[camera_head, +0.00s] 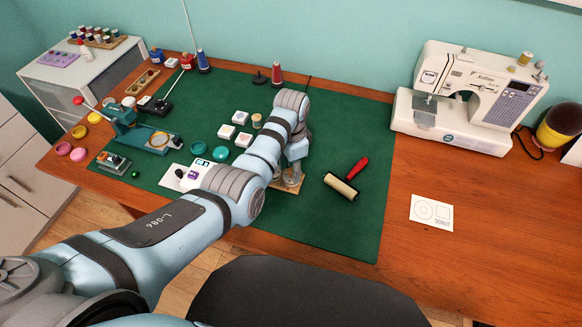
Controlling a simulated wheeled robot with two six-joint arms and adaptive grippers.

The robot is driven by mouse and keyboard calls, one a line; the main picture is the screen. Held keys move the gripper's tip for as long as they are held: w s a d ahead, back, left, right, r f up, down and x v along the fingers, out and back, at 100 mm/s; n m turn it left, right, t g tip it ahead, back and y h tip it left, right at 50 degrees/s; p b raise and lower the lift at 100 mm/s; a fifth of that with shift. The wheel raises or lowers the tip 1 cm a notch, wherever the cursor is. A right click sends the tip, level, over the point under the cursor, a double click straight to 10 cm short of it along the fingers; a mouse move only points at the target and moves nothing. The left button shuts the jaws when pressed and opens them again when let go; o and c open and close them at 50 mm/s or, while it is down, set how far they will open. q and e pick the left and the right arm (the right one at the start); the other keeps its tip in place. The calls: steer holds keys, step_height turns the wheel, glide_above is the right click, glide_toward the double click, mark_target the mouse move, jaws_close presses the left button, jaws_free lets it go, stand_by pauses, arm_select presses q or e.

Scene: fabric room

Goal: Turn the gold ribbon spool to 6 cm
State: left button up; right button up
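My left arm reaches in from the lower left across the green mat, and its gripper (291,178) points down over a small wooden board (287,188). The arm and gripper cover most of that board and whatever is on it, so I cannot tell whether the fingers are open or shut. A small gold-tan spool (257,120) stands on the mat just left of the arm, apart from the gripper; I cannot tell whether it is the gold ribbon spool. No 6 cm mark is readable. My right gripper is not in view.
A brayer with a red handle (346,180) lies right of the gripper. White blocks (226,131) and a teal press (150,135) are on the left. A white sewing machine (465,95) stands at right. The mat's right part (345,120) is clear.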

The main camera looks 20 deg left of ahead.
arm_select(q)
jaws_close()
steer(key=shift+n, duration=0.3)
